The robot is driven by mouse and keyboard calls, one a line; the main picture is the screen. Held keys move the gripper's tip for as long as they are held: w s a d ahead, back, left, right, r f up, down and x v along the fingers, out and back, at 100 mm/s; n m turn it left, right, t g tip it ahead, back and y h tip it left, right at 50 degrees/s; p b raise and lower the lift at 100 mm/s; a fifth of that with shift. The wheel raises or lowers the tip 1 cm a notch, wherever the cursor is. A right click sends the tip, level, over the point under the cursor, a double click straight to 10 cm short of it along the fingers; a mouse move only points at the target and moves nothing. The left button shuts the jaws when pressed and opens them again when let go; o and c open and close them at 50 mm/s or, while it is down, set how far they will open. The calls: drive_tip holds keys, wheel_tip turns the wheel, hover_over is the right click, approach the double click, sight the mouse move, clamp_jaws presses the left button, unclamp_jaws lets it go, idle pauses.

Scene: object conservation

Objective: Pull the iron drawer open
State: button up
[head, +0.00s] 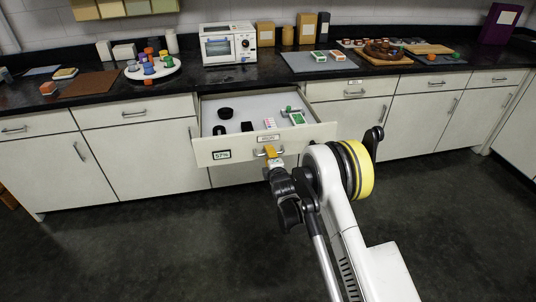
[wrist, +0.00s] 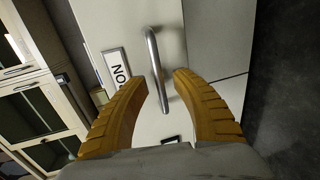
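A white drawer (head: 240,151) stands pulled out from the counter front, with its inside showing in the head view. A small label (head: 268,138) sits above its handle; in the head view it is too small to read. In the wrist view the metal handle (wrist: 154,60) lies between my two yellow fingers, beside a partly visible label (wrist: 117,67) with the letters "NO". My gripper (head: 272,152) is at the handle in the head view. In the wrist view my gripper (wrist: 161,76) is open, with a gap between each fingertip and the handle.
The open drawer holds a black round item (head: 225,113), a green-and-white box (head: 297,118) and other small items. A "57%" tag (head: 222,155) is on its front. Closed drawers and cabinets flank it. A white oven (head: 228,45) and trays stand on the dark counter. The floor is clear.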

drive_tip(key=v, duration=0.6)
drive_tip(key=shift+s, duration=0.4)
drive_tip(key=shift+d+r, duration=0.1)
drive_tip(key=shift+d, duration=0.05)
drive_tip(key=s+d+r+m+g+h, duration=0.15)
drive_tip(key=d+r+m, duration=0.4)
drive_tip(key=r, duration=0.65)
drive_tip(key=s+d+r+m+g+h, duration=0.2)
drive_tip(key=s+d+r+m, duration=0.3)
drive_tip(key=s+d+r, duration=0.45)
drive_tip(key=s+d+m+g, duration=0.1)
drive_tip(key=s+d+m, duration=0.1)
drive_tip(key=s, duration=0.8)
drive_tip(key=s+d+m+g, duration=0.2)
drive_tip(key=s+m, duration=0.3)
drive_tip(key=s, duration=0.5)
drive_tip(key=s+d+m+g, duration=0.1)
drive_tip(key=s+d+m, duration=0.2)
drive_tip(key=s, duration=0.7)
drive_tip(key=shift+d+m+h, duration=0.35)
drive_tip(key=shift+d, duration=0.1)
